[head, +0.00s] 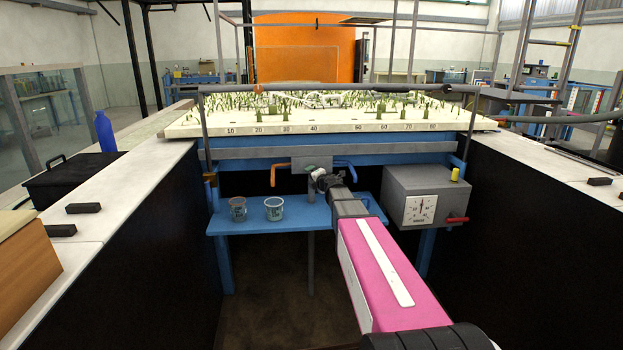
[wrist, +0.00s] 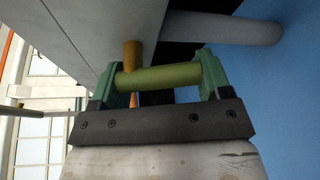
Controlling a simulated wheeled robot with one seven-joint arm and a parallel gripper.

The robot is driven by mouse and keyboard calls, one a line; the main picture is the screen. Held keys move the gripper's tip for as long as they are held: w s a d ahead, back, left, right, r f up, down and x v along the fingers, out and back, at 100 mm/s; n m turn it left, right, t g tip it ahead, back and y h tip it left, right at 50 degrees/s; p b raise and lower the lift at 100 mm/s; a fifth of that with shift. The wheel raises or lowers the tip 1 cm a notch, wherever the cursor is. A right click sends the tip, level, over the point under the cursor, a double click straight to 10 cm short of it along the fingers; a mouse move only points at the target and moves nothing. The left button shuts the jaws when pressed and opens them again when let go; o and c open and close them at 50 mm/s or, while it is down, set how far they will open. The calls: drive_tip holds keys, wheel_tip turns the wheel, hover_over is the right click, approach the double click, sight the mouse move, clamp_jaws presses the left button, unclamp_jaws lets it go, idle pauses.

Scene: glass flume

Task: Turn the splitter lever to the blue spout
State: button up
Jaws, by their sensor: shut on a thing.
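The splitter (head: 318,162) is a grey-green block under the front of the flume bed. An orange spout (head: 281,168) leaves it to the left and a blue spout (head: 344,163) to the right. My gripper (head: 322,179) is at the splitter's front, below its middle. In the wrist view its green fingers (wrist: 159,77) are shut on the ends of a yellow-olive bar, the lever (wrist: 155,79). A short brass-coloured stem (wrist: 132,54) stands beside the bar. In the head view the lever is hidden by my gripper, so I cannot tell which way it points.
Two cups (head: 237,209) (head: 274,208) stand on the blue shelf (head: 300,222); a blue item behind my arm is partly hidden. A grey box (head: 428,184) with a dial and red handle (head: 457,220) is to the right. White-topped side walls (head: 113,200) flank the space.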

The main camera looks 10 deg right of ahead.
drive_tip(key=shift+d+n+g+h, duration=0.3)
drive_tip(key=shift+n+h, duration=0.1)
drive_tip(key=shift+n, duration=0.6)
drive_tip(key=o, duration=0.9)
drive_tip(key=v, duration=1.1)
